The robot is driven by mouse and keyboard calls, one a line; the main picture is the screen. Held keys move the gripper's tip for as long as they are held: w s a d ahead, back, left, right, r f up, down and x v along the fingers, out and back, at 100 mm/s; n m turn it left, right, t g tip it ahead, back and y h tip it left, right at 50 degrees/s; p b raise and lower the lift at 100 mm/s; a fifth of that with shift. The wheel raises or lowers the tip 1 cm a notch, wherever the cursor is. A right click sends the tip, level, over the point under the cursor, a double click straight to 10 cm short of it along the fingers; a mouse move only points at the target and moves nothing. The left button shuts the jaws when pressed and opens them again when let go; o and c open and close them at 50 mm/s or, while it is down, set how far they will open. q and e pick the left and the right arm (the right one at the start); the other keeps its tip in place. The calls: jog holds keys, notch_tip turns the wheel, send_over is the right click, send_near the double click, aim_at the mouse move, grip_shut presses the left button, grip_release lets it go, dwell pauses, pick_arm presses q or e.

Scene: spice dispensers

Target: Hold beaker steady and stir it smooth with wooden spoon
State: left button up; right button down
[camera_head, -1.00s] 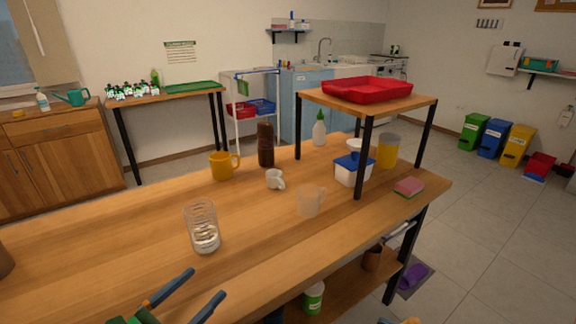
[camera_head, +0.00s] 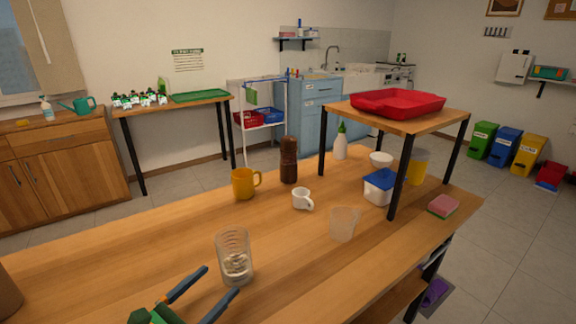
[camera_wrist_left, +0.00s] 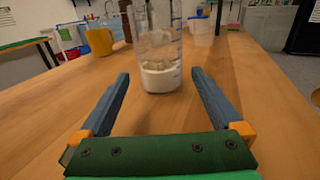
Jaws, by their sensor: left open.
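The clear glass beaker (camera_head: 234,257) stands upright on the wooden table, with pale, lumpy contents low inside. My left gripper (camera_head: 221,279), with blue fingers, is open and empty just in front of the beaker. In the left wrist view the beaker (camera_wrist_left: 160,50) stands centred ahead of the open fingertips (camera_wrist_left: 160,73), with a gap on each side. No wooden spoon can be made out. My right gripper is out of view.
A raised wooden shelf (camera_head: 437,118) carries a red tray (camera_head: 398,96). The left tabletop is mostly clear.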

aim_at(224, 274)
pick_arm(q)
jog(key=x, duration=0.6)
jog(key=shift+w, duration=0.1)
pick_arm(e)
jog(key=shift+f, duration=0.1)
pick_arm(q)
jog(key=c, duration=0.9)
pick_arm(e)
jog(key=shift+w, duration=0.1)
